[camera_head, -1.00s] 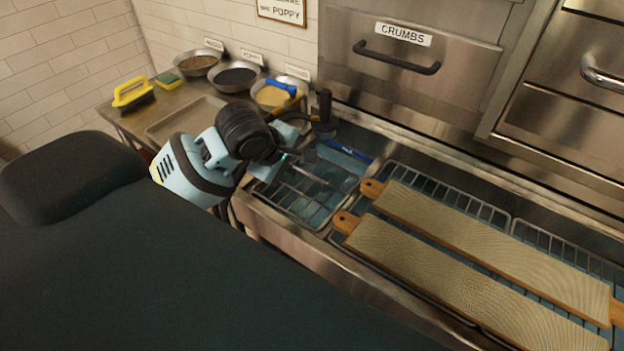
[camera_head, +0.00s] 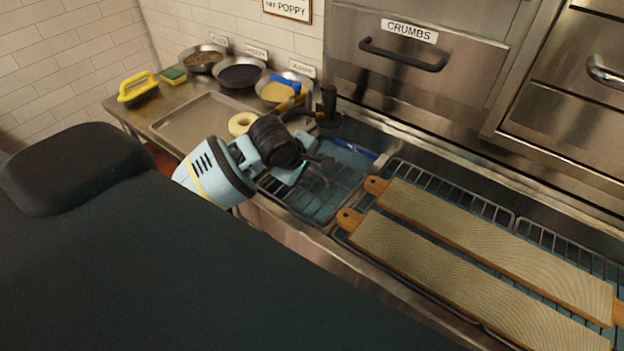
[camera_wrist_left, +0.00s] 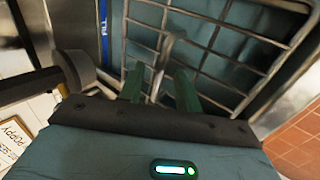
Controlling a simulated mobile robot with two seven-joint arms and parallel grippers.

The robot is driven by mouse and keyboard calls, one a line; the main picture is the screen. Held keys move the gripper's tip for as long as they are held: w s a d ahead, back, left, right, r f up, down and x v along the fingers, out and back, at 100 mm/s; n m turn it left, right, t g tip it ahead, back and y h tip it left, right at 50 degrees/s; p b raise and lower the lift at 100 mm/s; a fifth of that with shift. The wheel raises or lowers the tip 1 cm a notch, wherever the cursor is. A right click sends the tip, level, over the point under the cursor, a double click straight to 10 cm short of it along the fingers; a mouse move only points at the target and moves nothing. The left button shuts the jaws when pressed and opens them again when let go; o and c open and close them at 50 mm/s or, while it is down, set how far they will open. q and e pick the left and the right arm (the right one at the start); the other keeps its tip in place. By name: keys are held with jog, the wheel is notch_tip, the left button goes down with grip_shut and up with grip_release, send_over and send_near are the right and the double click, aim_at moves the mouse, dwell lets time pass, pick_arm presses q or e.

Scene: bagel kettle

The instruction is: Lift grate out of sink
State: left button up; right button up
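The wire grate (camera_head: 300,203) lies in the left part of the long steel sink, over dark blue-green water. It fills the upper part of the left wrist view (camera_wrist_left: 210,45), with a thin upright metal handle (camera_wrist_left: 163,62) near the middle. My left gripper (camera_head: 320,168) is low over the grate in the head view. Its two green fingers stand apart in the left wrist view (camera_wrist_left: 160,88), with the handle appearing between them. Contact with the handle cannot be made out. My arm hides part of the grate. My right gripper is not in view.
Two long wooden boards (camera_head: 480,238) lie on racks right of the grate. A black tap-like fixture (camera_head: 328,108) stands behind my gripper. A steel drawer front (camera_head: 400,75) rises behind the sink.

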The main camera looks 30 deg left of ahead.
pick_arm(q)
grip_shut()
jog(key=shift+w+r, duration=0.1)
jog(key=shift+r, duration=0.05)
dwell(0.4)
